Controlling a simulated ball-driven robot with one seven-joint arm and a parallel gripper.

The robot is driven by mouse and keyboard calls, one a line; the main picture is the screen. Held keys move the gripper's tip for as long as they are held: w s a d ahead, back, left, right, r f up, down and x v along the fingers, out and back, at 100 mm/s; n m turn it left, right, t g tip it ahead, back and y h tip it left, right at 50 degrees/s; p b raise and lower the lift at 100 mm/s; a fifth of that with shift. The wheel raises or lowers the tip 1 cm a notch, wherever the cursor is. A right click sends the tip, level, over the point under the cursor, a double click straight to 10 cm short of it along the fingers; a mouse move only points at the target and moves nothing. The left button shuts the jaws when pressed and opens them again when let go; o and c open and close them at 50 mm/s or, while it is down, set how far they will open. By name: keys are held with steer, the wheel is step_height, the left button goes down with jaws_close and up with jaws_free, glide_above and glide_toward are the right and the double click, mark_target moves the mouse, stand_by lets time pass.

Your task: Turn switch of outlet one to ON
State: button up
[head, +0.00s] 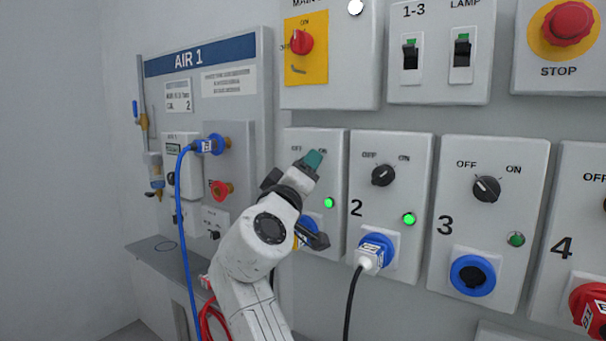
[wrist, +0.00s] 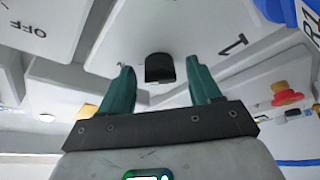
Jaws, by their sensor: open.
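The outlet one panel (head: 338,150) is on the wall, with OFF and ON printed at its top and a lit green lamp (head: 328,202). My gripper (head: 313,160) is in front of its upper part and hides its switch in the head view. In the wrist view, the black switch (wrist: 159,70) shows between the two teal fingers of my open gripper (wrist: 160,84), near the printed 1. The fingers look apart from it on both sides. I cannot tell which mark the switch points to.
The outlet two panel (head: 362,205), with a blue plug (head: 376,250) and a lit green lamp, is close on the right. The outlet three panel (head: 450,210) is further right. A blue hose (head: 178,215) hangs from the AIR 1 board (head: 238,105) on the left.

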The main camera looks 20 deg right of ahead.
steer(key=p+v, duration=0.1)
steer(key=v, duration=1)
